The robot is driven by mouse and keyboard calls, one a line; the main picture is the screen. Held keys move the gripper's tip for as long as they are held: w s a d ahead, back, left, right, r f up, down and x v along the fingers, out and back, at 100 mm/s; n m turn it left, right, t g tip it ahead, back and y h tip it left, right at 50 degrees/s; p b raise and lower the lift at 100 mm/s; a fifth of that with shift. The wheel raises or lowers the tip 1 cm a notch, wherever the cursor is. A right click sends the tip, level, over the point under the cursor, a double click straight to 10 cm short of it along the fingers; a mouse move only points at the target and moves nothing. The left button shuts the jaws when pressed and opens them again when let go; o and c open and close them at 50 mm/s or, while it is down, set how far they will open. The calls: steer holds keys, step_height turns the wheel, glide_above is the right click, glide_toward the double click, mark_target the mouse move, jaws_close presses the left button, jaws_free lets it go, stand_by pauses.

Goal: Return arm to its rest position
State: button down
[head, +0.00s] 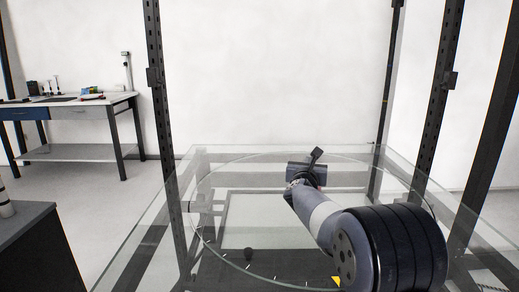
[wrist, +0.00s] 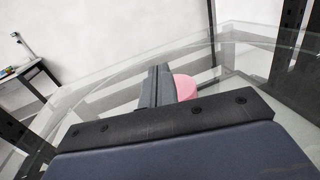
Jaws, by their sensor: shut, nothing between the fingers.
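My arm reaches out over the glass turntable (head: 215,185). My gripper (head: 317,153) is at its far end, above the glass toward the back. In the wrist view my gripper's dark fingers (wrist: 160,72) are pressed together, with nothing between them. A pink rounded thing (wrist: 185,87) shows just behind and to the right of the fingers. It is partly hidden by them, and I cannot tell whether they touch it. In the head view my arm hides most of that spot.
Dark perforated posts (head: 158,100) and (head: 440,85) stand around the turntable. A workbench (head: 75,104) with small items is at the left. A dark cabinet (head: 35,250) stands at the lower left.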

steer(key=p+x, duration=0.3)
steer(key=x, duration=0.9)
steer(key=shift+w+f+p, duration=0.2)
steer(key=shift+w+p, duration=0.1)
steer(key=shift+p, duration=0.05)
